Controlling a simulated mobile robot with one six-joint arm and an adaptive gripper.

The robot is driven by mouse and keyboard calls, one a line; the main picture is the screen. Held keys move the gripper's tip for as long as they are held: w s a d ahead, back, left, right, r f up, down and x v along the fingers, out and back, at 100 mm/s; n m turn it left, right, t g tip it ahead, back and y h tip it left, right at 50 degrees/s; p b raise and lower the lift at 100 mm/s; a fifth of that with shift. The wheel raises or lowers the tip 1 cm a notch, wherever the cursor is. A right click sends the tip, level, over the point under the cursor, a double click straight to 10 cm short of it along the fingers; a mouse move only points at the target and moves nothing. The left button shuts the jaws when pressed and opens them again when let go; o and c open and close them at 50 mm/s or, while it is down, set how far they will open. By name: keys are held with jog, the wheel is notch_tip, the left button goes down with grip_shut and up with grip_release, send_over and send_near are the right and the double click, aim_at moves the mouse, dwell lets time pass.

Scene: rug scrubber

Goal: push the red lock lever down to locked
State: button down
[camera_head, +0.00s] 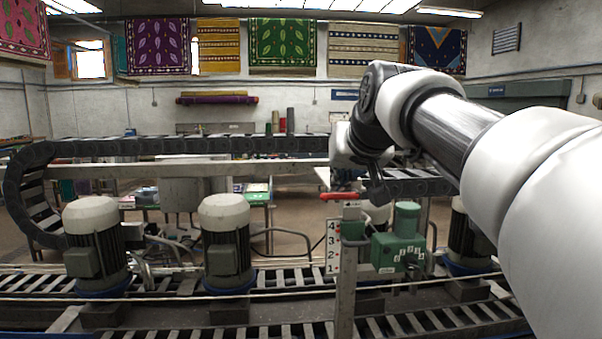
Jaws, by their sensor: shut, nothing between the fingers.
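The red lock lever (338,196) shows as a short, roughly level red bar at the top of a grey upright post (345,300). My gripper (376,192) is shut and empty. It points down beside the right end of the lever and partly overlaps the area behind it. I cannot tell whether it touches the lever. A white plate (333,247) numbered 1 to 4 is fixed on the post below the lever. A green gear unit (398,250) with a small row of markings sits just right of the post.
Grey motors with white caps (226,240) stand on the slatted machine bed (230,330). A dark cable chain (200,146) and a pale beam (110,175) run across behind them. My arm fills the right side. Rugs (283,45) hang high on the back wall.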

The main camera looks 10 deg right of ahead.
jog(key=shift+a+f+b, duration=0.25)
jog(key=shift+f+b, duration=0.2)
jog(key=shift+f, duration=0.2)
jog(key=w+r+p+v, duration=0.1)
jog(key=v, duration=0.5)
jog(key=w+a+r+p+v, duration=0.1)
jog(key=p+v, duration=0.1)
jog(key=v, duration=0.4)
jog(key=s+f+g+b, duration=0.2)
jog(key=s+f+b, duration=0.7)
jog(key=f, duration=1.2)
jog(key=s+f+g+b, duration=0.2)
jog(key=s+f+b, duration=0.7)
jog(key=f, duration=1.2)
jog(key=s+d+f+g+b, duration=0.1)
jog(key=s+f+b, duration=0.8)
jog(key=f, duration=1.2)
jog(key=shift+s+f+n+g+h, duration=0.2)
jog(key=shift+s+n+g+h, duration=0.1)
jog(key=shift+g, duration=0.5)
